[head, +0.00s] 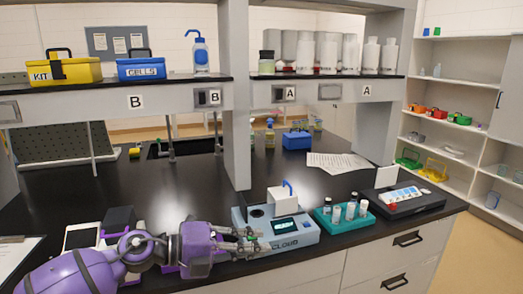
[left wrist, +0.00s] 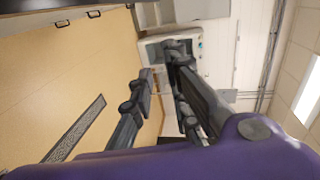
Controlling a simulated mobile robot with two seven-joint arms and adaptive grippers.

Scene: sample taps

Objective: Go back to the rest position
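My left gripper (head: 255,240) is in front of the blue-grey device (head: 275,229) marked CLOUD on the black bench (head: 150,185). Its fingers overlap the device's lower left front in the head view; I cannot tell if they touch it. In the left wrist view the gripper (left wrist: 161,68) has its two dark fingers apart, with nothing between them. My purple left arm comes in from the lower left, low over the bench's front edge. My right gripper does not show.
A teal rack (head: 344,221) with several vials stands right of the device, then a black tray (head: 409,203). A grey post (head: 237,110) rises behind the device. A white-screened item (head: 81,236) lies by my left arm. A paper sheet (head: 338,162) lies further back.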

